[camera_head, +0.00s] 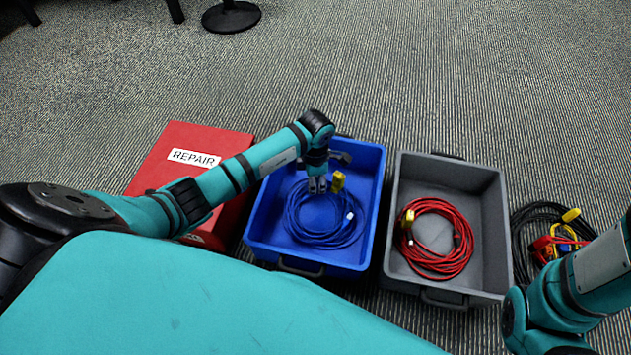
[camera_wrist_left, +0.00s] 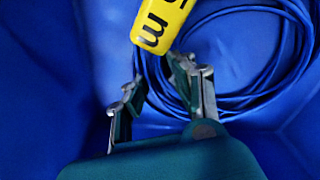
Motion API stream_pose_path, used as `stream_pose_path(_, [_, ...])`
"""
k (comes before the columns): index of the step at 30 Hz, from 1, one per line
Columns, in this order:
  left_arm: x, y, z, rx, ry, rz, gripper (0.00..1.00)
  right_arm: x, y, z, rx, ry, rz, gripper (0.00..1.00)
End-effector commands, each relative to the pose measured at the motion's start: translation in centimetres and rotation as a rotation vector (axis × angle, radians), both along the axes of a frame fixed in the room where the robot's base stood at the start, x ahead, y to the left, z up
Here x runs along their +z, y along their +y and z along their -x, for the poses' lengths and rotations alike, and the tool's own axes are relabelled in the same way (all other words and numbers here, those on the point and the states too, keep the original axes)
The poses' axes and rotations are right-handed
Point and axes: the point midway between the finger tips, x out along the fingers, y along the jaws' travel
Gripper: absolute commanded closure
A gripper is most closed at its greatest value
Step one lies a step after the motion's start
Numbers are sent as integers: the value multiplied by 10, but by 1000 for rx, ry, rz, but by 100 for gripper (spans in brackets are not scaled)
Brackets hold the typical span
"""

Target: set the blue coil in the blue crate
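The blue coil (camera_head: 322,236) lies in the blue crate (camera_head: 372,180). It has a yellow tag (camera_head: 338,181) and a small white end at its right side. My left gripper (camera_head: 317,186) points down inside the crate at the far edge of the coil. In the left wrist view its fingers (camera_wrist_left: 160,90) are spread apart, with blue strands (camera_wrist_left: 235,100) beyond and beside them and the tag (camera_wrist_left: 162,22) just past the tips. I see no grip on the coil. My right arm shows at the right, but its gripper is out of view.
A grey crate (camera_head: 492,235) with a red coil (camera_head: 436,258) stands right of the blue one. A red REPAIR box (camera_head: 180,140) is at the left. Black, red and yellow cables (camera_head: 545,225) lie on the floor at the right. The far floor is mostly clear.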

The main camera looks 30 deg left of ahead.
Motion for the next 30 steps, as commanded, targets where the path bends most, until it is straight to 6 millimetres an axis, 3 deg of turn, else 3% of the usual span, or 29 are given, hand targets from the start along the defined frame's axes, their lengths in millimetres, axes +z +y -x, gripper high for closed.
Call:
stream_pose_path(1, [0,0,0,0,0,0,70,0,0,0,0,0,0,54])
stream_pose_path(5, [0,0,0,0,0,0,54,0,0,0,0,0,0,54])
stream_pose_path(14, [4,0,0,0,0,0,54,2,0,0,0,0,0,54])
stream_pose_path(17, [17,1,0,0,0,-1,54,12,0,0,0,1,0,54])
stream_pose_path(30, [106,1,-1,-2,-1,-2,54,72,0,0,-1,0,0,54])
